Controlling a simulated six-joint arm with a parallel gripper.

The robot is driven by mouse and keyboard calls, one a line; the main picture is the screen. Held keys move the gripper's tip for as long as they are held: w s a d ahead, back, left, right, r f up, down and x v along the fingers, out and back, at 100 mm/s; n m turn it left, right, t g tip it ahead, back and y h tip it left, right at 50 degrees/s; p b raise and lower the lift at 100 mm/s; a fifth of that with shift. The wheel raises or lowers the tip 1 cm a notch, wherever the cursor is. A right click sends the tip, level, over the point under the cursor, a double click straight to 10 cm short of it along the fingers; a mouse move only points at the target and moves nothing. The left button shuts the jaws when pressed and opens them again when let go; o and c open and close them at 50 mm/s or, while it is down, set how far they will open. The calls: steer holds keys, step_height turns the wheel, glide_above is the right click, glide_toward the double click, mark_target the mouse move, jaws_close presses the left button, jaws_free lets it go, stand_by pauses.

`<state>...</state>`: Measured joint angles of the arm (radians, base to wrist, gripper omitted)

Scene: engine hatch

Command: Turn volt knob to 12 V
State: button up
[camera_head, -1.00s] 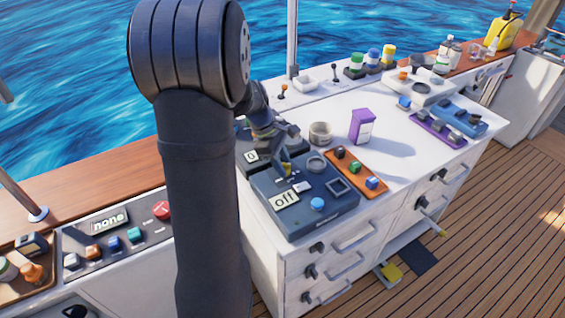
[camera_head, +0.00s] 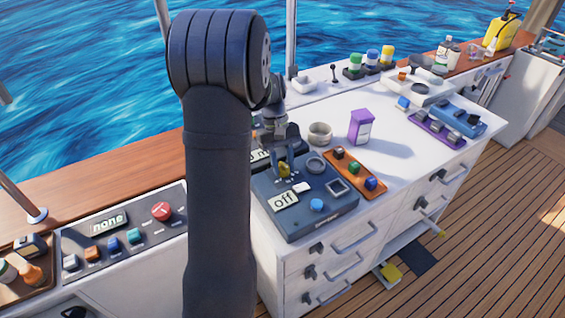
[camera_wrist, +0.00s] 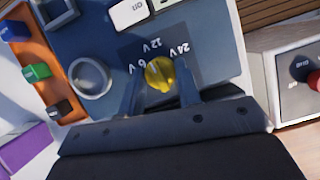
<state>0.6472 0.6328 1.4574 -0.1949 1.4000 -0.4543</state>
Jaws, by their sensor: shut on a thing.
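The volt knob (camera_wrist: 160,73) is yellow and round with a raised grip, set on the dark blue panel (camera_wrist: 215,25). In the wrist view the labels 6 V, 12 V and 24 V are printed around it, upside down. My gripper (camera_wrist: 158,80) is shut on the knob, one finger on each side. I cannot tell exactly which label the knob points at. In the head view the knob (camera_head: 284,171) is partly hidden between the fingers of my gripper (camera_head: 285,164), which points down at the panel.
Beside the knob are a white rocker switch (camera_head: 302,187), a grey ring (camera_head: 315,165), a square frame (camera_head: 338,187) and a blue button (camera_head: 316,205). An orange strip with coloured buttons (camera_head: 355,170) lies to the right. A purple box (camera_head: 360,127) stands behind.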

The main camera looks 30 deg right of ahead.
steer(key=shift+m, duration=0.6)
steer(key=shift+y, duration=0.3)
steer(key=o, duration=1)
steer(key=v, duration=1.7)
steer(key=shift+r, duration=0.25)
steer(key=shift+s+f, duration=0.15)
steer(key=x, duration=1.7)
steer(key=shift+f, duration=0.15)
